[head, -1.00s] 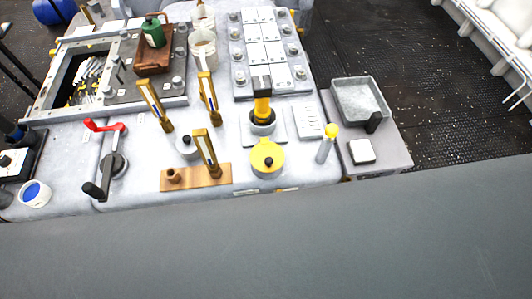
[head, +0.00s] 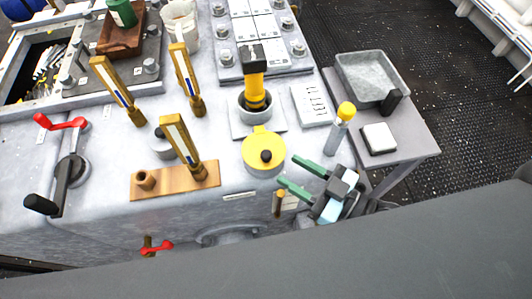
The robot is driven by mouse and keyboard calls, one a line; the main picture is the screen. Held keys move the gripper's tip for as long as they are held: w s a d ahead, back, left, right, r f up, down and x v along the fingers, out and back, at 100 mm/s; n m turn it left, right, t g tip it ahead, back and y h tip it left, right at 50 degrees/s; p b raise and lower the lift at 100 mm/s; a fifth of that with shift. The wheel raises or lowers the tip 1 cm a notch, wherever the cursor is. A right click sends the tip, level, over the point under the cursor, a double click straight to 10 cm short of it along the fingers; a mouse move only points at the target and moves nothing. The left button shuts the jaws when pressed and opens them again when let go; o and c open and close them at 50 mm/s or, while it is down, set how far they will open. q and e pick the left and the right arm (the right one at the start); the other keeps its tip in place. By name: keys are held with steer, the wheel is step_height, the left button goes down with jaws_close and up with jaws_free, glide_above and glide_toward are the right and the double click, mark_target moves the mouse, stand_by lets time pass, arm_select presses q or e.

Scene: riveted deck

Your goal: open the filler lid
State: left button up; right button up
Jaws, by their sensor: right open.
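The filler lid, as I take it, is the round yellow lid (head: 254,163) with a black knob (head: 266,156) on top. It lies flat on the front part of the pale deck, and looks shut. My right gripper (head: 287,169) is just right of the lid, with its two green fingers apart and pointing left toward it. Nothing is between the fingers, and they appear apart from the knob. My left gripper is not in view.
A yellow post with a black top (head: 254,85) stands right behind the lid. A wooden block (head: 185,183) with a brass-framed gauge (head: 182,140) is at its left. A yellow-topped grey cylinder (head: 336,137) stands right. A side table (head: 412,137) holds a grey tray (head: 370,80).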

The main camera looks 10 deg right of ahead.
mark_target(271, 159)
steer(key=x, duration=0.7)
steer(key=shift+w+a, duration=0.2)
jaws_close()
